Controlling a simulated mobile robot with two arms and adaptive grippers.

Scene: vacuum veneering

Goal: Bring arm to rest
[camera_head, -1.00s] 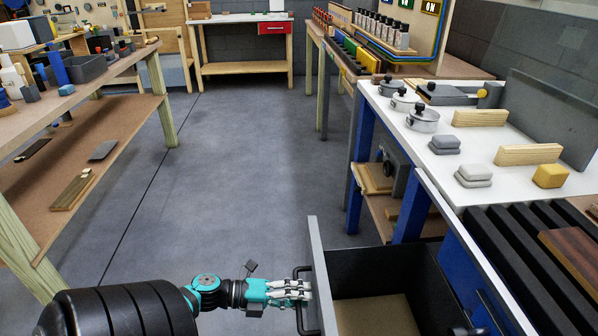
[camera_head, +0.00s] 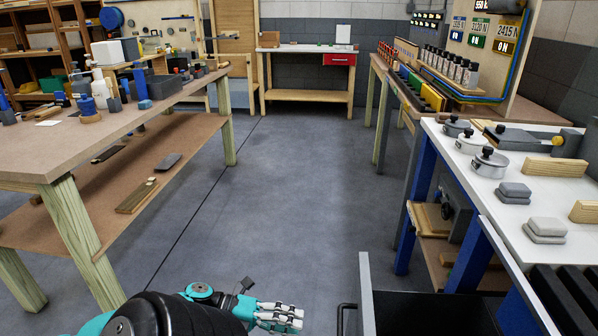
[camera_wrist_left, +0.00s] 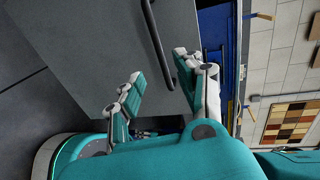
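My left arm comes in at the bottom of the head view, with its teal and grey left gripper (camera_head: 299,316) low over the floor. The gripper is just left of the open drawer (camera_head: 366,292) and apart from its black handle (camera_head: 341,318). In the left wrist view my left gripper (camera_wrist_left: 160,66) has its fingers spread with nothing between them. The handle (camera_wrist_left: 153,35) and the grey drawer front (camera_wrist_left: 95,50) lie beyond the fingertips. My right gripper is not in view.
A wooden workbench (camera_head: 160,112) with a lower shelf stands on the left. A white-topped bench (camera_head: 478,196) with pots and sanding blocks stands on the right, the drawer pulled out at its near end. The floor aisle (camera_head: 285,190) between them is clear.

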